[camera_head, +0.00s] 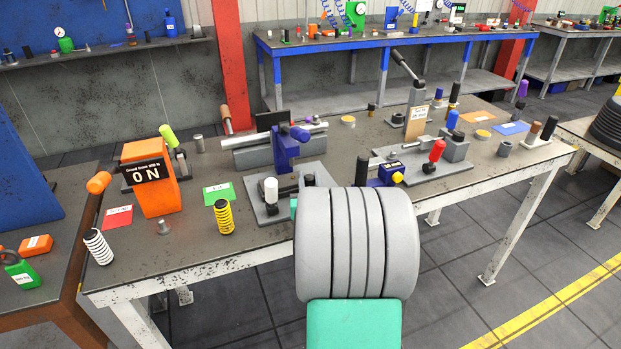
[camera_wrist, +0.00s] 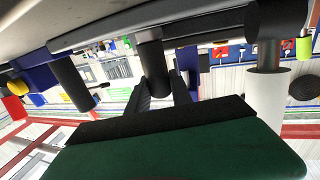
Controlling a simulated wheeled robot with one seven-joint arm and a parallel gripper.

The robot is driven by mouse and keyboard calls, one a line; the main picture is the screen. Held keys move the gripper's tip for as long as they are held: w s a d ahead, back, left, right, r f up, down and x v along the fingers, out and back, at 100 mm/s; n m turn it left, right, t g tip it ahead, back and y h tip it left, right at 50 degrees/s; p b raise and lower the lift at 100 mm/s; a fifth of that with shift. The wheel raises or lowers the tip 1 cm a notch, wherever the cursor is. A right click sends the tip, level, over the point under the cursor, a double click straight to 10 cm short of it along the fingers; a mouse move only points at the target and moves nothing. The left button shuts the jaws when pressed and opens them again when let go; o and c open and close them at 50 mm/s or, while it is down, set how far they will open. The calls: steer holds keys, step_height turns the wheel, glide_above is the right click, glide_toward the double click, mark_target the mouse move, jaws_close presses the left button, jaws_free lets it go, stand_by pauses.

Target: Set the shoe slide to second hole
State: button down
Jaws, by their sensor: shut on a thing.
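My gripper (camera_wrist: 161,82) shows in the wrist view, with its two dark fingers on either side of a dark upright knob (camera_wrist: 152,58). It is shut on this knob, which looks like the handle of the shoe slide. In the head view my own arm hides the fingers and most of that spot. A grey base plate (camera_head: 258,213) shows left of my arm, with a white-topped post (camera_head: 270,190) on it. That post also shows at the right of the wrist view (camera_wrist: 265,98). The slide's holes and its position among them are not visible.
A blue upright block (camera_head: 285,150) stands just behind. A black knob (camera_head: 362,170) and a blue-and-yellow block (camera_head: 391,174) are close on the right. A yellow-black spring (camera_head: 223,216) and an orange sign box (camera_head: 153,190) stand left.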

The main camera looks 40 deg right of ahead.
steer(key=c, duration=1.1)
jaws_free()
steer(key=shift+w+a, duration=0.1)
steer(key=shift+a, duration=0.15)
steer(key=shift+c, duration=0.2)
steer(key=b+v, duration=0.1)
steer(key=v, duration=0.7)
steer(key=shift+d, duration=0.1)
steer(key=shift+w, duration=0.1)
